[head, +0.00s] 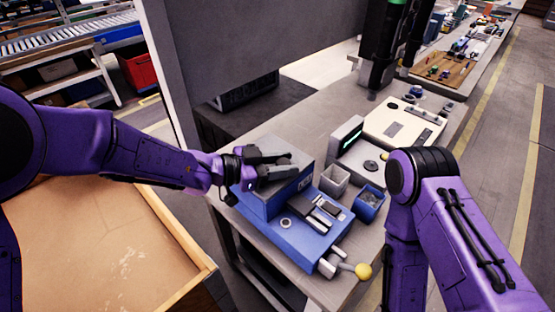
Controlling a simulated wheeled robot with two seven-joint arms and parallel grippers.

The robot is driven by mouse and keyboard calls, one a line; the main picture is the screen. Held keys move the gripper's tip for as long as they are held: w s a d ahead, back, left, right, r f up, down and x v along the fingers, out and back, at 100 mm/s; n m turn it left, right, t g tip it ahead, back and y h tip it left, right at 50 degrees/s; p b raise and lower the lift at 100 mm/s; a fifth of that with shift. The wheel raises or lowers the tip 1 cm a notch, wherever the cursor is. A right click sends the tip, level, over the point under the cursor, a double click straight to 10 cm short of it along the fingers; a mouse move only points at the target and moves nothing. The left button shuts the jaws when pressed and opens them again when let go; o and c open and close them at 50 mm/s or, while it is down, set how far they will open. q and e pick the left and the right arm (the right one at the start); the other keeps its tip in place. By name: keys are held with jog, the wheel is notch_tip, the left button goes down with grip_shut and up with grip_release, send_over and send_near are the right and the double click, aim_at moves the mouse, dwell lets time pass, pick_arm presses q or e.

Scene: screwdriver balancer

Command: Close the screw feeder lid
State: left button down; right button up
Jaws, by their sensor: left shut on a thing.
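The blue screw feeder (285,228) stands on the grey bench, with a raised box at its back left. Its grey lid (297,160) lies at the top of this box, mostly hidden under my left gripper; its exact angle is hard to tell. My left gripper (289,166) reaches in from the left at the box top. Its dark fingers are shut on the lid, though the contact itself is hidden. My right arm shows at the right, but its gripper is out of view below the frame.
A grey bin (334,180) and a blue bin (368,204) stand right of the feeder. A white machine (400,126) is behind them. A cardboard-lined crate (185,239) is at the left.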

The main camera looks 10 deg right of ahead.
pick_arm(q)
jog(key=shift+s+f, duration=0.1)
jog(key=c, duration=1)
grip_release()
jog(key=shift+c, duration=0.2)
jog(key=shift+o, duration=1.3)
jog(key=shift+d, duration=0.15)
jog(key=b+v, duration=0.1)
jog(key=v, duration=0.9)
jog(key=shift+a, duration=0.3)
